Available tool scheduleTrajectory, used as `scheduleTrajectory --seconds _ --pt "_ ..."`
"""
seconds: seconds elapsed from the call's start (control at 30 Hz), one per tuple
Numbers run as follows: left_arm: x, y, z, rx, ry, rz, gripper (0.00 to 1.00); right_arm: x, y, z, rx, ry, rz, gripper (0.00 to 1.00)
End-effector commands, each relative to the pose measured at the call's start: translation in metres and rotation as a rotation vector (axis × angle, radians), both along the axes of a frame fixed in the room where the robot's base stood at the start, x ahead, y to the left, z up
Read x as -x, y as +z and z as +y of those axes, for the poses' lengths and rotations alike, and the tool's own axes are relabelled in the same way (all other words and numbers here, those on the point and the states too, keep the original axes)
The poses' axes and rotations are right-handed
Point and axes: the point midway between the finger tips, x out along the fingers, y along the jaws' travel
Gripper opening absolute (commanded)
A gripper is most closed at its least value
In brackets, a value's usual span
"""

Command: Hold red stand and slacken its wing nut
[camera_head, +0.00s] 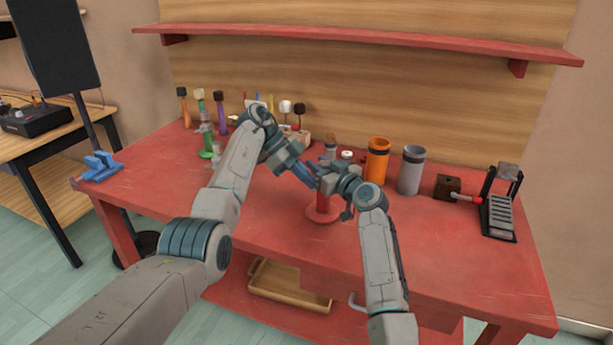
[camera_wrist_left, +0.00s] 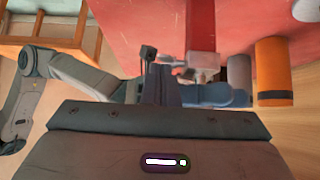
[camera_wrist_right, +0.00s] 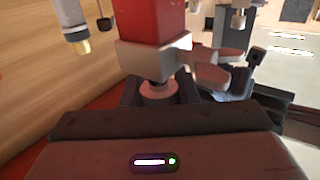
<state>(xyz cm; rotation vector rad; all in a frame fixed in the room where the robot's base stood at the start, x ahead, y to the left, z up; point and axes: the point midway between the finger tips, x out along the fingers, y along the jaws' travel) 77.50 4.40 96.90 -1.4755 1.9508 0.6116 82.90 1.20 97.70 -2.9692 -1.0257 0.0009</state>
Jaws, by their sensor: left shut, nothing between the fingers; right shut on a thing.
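The red stand (camera_head: 322,203) stands upright on its round base near the middle of the red table. A grey collar (camera_wrist_right: 152,58) sits on its post, with the pale wing nut (camera_wrist_right: 218,66) sticking out sideways; in the head view the grippers hide both. My right gripper (camera_head: 338,180) is shut on the stand at the collar end, where a pale round end (camera_wrist_right: 158,90) shows between the fingers. My left gripper (camera_head: 310,180) is shut and empty, its fingers (camera_wrist_left: 160,82) close beside the collar and wing nut. Whether they touch the nut, I cannot tell.
An orange cup (camera_head: 377,160), a grey cup (camera_head: 411,170), a small brown block (camera_head: 447,187) and a black rack (camera_head: 498,215) stand to the right. A green stand (camera_head: 207,143) and several mallets stand at the left. A blue clamp (camera_head: 100,166) sits at the left corner. The front table area is clear.

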Motion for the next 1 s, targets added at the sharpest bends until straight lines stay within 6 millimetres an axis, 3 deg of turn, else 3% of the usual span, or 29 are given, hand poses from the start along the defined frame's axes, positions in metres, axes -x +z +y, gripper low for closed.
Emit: scheduleTrajectory --seconds 1.0 --pt "-0.0016 -0.0071 0.0056 0.155 -0.001 0.047 0.00 0.0000 -0.0002 -0.0003 0.000 0.000 0.000 0.00"
